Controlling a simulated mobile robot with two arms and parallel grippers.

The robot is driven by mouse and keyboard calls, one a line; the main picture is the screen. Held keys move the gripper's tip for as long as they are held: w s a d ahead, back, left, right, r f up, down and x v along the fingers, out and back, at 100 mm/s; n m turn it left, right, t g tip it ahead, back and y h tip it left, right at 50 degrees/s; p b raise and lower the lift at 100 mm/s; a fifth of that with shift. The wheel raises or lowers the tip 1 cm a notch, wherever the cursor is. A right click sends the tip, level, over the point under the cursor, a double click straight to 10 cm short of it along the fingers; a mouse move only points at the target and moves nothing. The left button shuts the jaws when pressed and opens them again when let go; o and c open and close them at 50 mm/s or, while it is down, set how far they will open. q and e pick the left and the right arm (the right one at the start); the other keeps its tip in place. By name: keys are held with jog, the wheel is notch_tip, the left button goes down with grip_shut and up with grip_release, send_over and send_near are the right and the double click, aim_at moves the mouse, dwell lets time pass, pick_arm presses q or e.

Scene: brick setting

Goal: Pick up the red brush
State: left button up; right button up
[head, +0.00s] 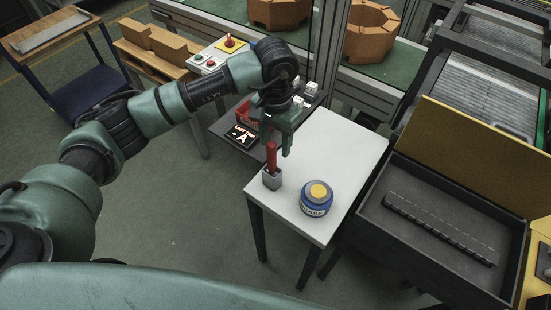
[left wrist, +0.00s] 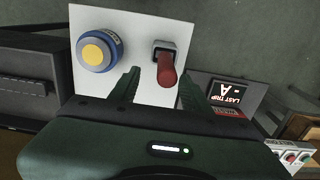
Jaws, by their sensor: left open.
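The red brush (head: 271,156) stands upright in a small grey holder (head: 272,181) on the front left part of the white table (head: 335,150). In the left wrist view the brush (left wrist: 167,70) points toward the camera, its lower end hidden in the holder (left wrist: 163,46). My left gripper (head: 278,142) is open above the table, fingers pointing down, close to the brush top. In the left wrist view the brush shows between the two spread fingers; nothing is held. My right gripper is not in view.
A dark open case (head: 400,250) stands at the right.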

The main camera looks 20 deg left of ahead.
aim_at(271, 158)
pick_arm(q)
jog(key=shift+s+a+f+p, duration=0.15)
jog(key=shift+s+f+p, duration=0.1)
jog(key=shift+f+p, duration=0.4)
jog(key=f, duration=0.1)
jog(key=f+p, duration=0.1)
jog(key=f, duration=0.1)
jog(key=f+p, duration=0.1)
jog(key=shift+a+f, duration=0.35)
jog(key=shift+f, duration=0.25)
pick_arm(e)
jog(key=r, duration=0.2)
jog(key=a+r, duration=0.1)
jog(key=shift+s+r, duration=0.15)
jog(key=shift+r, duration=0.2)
pick_arm(q)
grip_shut()
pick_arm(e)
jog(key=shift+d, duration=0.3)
